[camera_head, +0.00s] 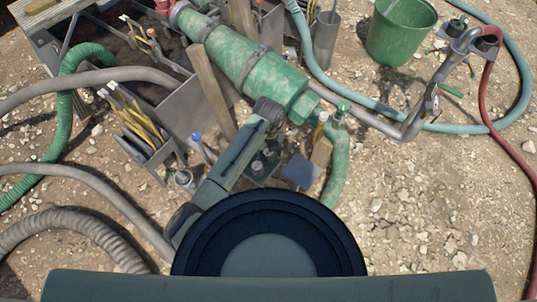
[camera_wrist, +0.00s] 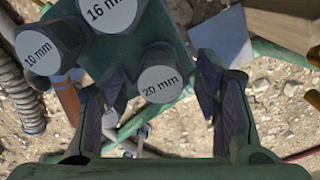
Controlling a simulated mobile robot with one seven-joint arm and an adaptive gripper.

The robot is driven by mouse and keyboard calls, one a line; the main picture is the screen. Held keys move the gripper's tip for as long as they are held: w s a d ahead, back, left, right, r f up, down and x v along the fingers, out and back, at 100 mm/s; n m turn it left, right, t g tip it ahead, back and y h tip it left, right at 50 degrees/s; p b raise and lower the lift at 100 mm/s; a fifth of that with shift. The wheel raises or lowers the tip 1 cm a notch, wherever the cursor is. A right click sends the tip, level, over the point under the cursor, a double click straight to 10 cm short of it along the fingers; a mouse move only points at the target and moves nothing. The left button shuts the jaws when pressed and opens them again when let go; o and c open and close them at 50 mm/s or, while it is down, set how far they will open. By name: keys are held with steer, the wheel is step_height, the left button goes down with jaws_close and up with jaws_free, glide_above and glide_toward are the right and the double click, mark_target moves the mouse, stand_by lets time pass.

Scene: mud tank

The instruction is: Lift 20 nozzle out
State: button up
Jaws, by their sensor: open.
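In the wrist view, the 20 mm nozzle (camera_wrist: 160,80) is a dark fitting with a round, light labelled face. It sits in a green holder (camera_wrist: 142,40) beside the 16 mm nozzle (camera_wrist: 108,12) and the 10 mm nozzle (camera_wrist: 37,50). My gripper (camera_wrist: 160,78) is open, with one finger to the left and one to the right of the 20 mm nozzle. Gaps show on both sides, and nothing is gripped. The nozzle's lower part is hidden. In the head view, my arm reaches over the holder area (camera_head: 262,170), and my fingers cannot be made out.
A blue-grey plate (camera_head: 300,172) and a wooden block (camera_head: 321,152) stand just right of the holder. A large green pipe (camera_head: 250,62) runs behind it. A green bucket (camera_head: 401,30) and hoses lie farther off. Gravel at the right front is open.

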steer(key=shift+c, duration=0.4)
steer(key=c, duration=1.2)
steer(key=shift+o, duration=0.2)
step_height(320, 180, up, 10)
steer(key=shift+r+b, duration=0.1)
steer(key=shift+b, duration=0.7)
